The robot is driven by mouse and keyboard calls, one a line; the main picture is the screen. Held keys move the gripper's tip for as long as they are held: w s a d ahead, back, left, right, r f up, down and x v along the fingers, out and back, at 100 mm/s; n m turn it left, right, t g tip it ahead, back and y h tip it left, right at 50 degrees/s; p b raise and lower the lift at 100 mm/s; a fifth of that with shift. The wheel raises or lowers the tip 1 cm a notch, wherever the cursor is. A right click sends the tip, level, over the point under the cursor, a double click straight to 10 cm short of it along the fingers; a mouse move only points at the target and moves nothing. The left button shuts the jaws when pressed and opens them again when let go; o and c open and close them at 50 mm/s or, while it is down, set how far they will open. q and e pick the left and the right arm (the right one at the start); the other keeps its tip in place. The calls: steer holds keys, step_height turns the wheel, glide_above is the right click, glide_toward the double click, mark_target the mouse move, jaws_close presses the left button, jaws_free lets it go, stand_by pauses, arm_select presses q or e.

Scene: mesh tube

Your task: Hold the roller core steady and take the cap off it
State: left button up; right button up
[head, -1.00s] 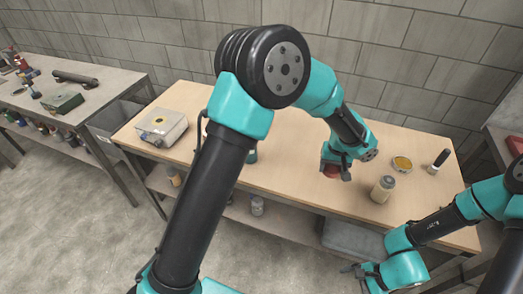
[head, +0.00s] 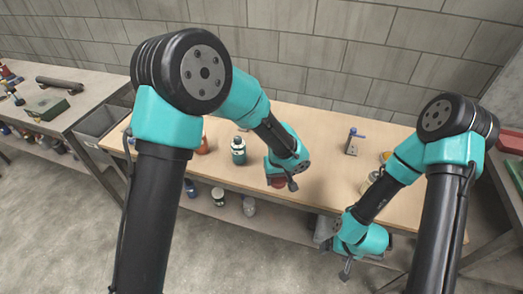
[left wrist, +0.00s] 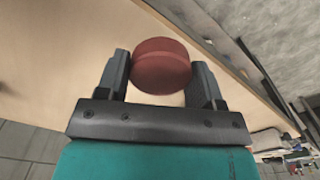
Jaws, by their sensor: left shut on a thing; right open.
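My left gripper (head: 283,181) is shut on a dull red, short round piece (head: 277,183), low over the front part of the wooden table. In the left wrist view the red piece (left wrist: 161,65) sits between the two black fingers of the left gripper (left wrist: 160,82). Only one side of it shows; I cannot tell whether it is the roller core or its cap, or whether it touches the table. My right gripper (head: 346,268) is open and empty, in front of the table's front edge.
A dark green bottle (head: 238,151) and an orange bottle (head: 203,145) stand left of the left gripper. A beige jar (head: 369,182) and a yellow disc (head: 386,156) are partly behind my right arm.

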arm_select(q)
steer(key=shift+w, duration=0.1)
steer(key=w, duration=0.5)
steer(key=w+f, duration=0.1)
steer(key=w, duration=0.9)
steer(key=shift+w+d+f, duration=0.1)
steer(key=shift+d+f, duration=0.1)
steer(key=shift+d, duration=0.05)
steer(key=shift+w, duration=0.25)
steer(key=shift+f, duration=1.8)
steer(key=shift+f, duration=0.1)
steer(key=o, duration=1)
